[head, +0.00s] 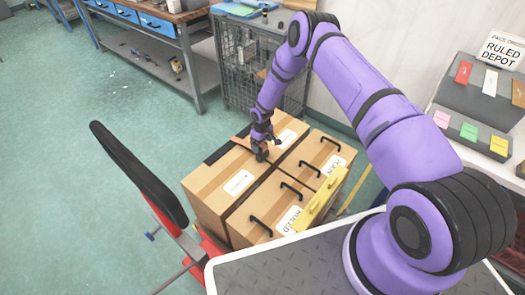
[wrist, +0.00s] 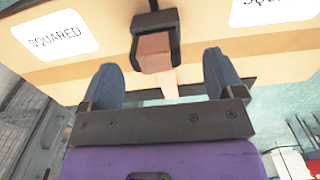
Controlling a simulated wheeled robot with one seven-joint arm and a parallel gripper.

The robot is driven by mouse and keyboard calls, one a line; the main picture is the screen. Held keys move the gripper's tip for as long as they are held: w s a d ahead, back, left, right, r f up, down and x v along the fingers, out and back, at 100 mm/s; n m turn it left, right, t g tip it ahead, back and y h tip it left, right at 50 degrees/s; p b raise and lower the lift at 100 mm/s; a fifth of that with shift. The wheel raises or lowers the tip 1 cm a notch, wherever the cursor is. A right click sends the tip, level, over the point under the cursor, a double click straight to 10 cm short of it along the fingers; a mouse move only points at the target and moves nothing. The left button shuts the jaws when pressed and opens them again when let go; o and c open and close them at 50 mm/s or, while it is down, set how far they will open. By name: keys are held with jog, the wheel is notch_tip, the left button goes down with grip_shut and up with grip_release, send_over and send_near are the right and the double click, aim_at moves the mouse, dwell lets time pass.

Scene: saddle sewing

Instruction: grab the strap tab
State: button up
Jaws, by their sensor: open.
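The strap tab (wrist: 154,48) is a short brown piece in a black loop (wrist: 152,22) on a cardboard box (wrist: 205,42) with white "SQUARED" labels. In the wrist view my gripper (wrist: 164,72) is open. Its two blue fingertips stand left and right of the tab, with a gap on each side, and seem not to touch it. In the head view my gripper (head: 263,152) is low over the top of the left box (head: 214,185), close to its surface. The tab cannot be made out there.
A second box (head: 262,228) labelled "RULED", with several black handles, stands to the right, with a yellow piece (head: 327,196) along its edge. A wire cage (head: 250,65) stands behind. A red-framed seat with a black back (head: 140,172) is at left. Open floor (head: 70,150) lies left.

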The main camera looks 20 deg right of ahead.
aim_at(262, 145)
jog(key=f, duration=0.4)
jog(key=shift+w+d+f, duration=0.2)
jog(key=shift+f, duration=0.2)
jog(key=c, duration=1)
